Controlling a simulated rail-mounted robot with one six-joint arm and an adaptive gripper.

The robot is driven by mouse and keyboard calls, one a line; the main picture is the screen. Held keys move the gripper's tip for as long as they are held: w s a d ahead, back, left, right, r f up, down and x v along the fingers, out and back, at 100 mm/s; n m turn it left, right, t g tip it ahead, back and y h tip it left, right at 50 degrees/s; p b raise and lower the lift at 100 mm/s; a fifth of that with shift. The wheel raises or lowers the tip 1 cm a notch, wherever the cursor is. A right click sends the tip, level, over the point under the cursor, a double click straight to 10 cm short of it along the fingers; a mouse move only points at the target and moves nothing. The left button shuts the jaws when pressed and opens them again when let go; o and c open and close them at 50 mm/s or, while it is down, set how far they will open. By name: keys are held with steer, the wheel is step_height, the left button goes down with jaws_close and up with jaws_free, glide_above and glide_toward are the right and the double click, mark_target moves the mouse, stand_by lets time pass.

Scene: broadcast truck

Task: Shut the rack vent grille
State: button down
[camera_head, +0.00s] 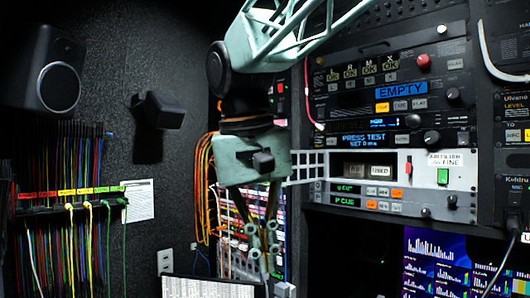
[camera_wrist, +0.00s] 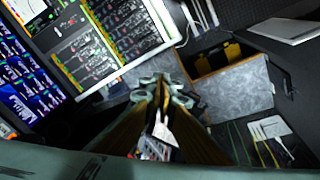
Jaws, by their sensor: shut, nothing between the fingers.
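A pale, square-holed grid (camera_head: 305,167), which looks like the vent grille, shows at the left end of the white rack unit (camera_head: 400,168). It stands out to the left of that unit's face, and its left end meets the outline of my gripper. I cannot tell its exact angle. My gripper (camera_head: 264,255) hangs fingers down in front of the rack's left side, its tips lower than the grid. The fingers are shut and empty. Whether they touch anything is unclear. In the wrist view my gripper's fingertips (camera_wrist: 162,88) show, but I cannot make out the grid.
Orange cables (camera_head: 204,180) hang behind my gripper. Coloured patch cables (camera_head: 75,215) and a speaker (camera_head: 45,70) are on the left wall. A bright screen (camera_wrist: 115,40) and an open grey box (camera_wrist: 240,92) lie below. A lit monitor (camera_head: 440,260) stands lower right.

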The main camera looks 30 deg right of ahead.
steer(key=w+d+r+m+g+h+p, duration=0.1)
steer(key=w+d+r+m+p, duration=0.1)
steer(key=w+r+p, duration=0.3)
steer(key=w+d+r+m+g+h+p, duration=0.1)
steer(key=w+r+m+p, duration=0.3)
steer(key=w+r, duration=0.7)
steer(key=w+d+r+m+g+h+p, duration=0.2)
steer(key=w+d+r+m+p, duration=0.2)
steer(key=w, duration=0.9)
step_height(320, 180, up, 5)
steer(key=p, duration=0.3)
steer(key=shift+w+g, duration=0.3)
steer(key=shift+w, duration=0.1)
steer(key=shift+d, duration=0.1)
steer(key=s+d+f, duration=0.6)
steer(key=d+f, duration=0.1)
steer(key=f, duration=0.1)
steer(key=shift+p, duration=0.3)
steer(key=shift+s, duration=0.1)
steer(key=shift+s+a, duration=0.1)
steer(key=shift+s, duration=0.1)
